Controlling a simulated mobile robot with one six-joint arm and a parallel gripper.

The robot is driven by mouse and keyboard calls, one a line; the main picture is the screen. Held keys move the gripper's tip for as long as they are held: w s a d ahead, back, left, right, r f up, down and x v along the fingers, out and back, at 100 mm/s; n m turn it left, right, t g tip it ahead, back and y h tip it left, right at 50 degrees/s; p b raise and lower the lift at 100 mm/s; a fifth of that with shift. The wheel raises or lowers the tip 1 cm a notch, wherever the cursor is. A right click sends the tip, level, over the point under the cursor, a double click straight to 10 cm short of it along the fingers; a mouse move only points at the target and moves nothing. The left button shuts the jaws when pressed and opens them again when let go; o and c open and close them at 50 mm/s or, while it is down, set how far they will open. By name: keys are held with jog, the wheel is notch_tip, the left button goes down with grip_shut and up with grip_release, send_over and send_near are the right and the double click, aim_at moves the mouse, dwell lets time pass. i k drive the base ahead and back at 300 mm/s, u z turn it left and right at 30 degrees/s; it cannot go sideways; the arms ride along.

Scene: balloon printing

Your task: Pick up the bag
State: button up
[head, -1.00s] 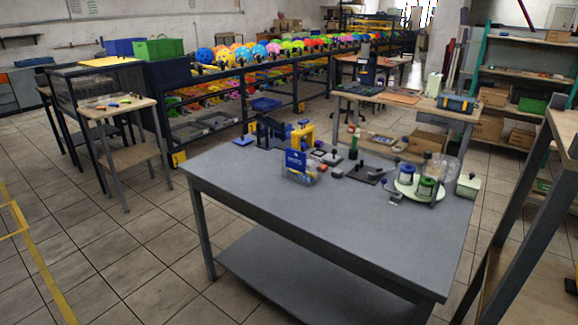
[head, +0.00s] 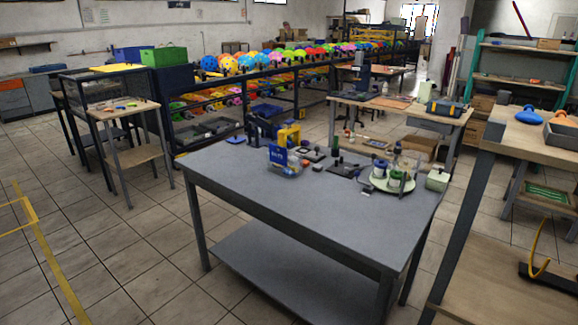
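A small clear bag with a blue printed label (head: 278,156) stands on the grey table (head: 300,215), near its back edge and left of the middle. What is inside the bag is too small to make out. A yellow and blue device stands just behind it. My gripper is not in view.
The front of the grey table is bare. A round pale stand with jars (head: 393,180) and a small whitish-green box (head: 437,179) are at its right end. A wooden shelf unit (head: 525,150) stands close on the right. Tiled floor (head: 130,260) is open on the left.

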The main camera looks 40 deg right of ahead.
aim_at(283, 161)
jog(key=u, duration=0.05)
jog(key=i, duration=1.15)
jog(key=u, duration=0.4)
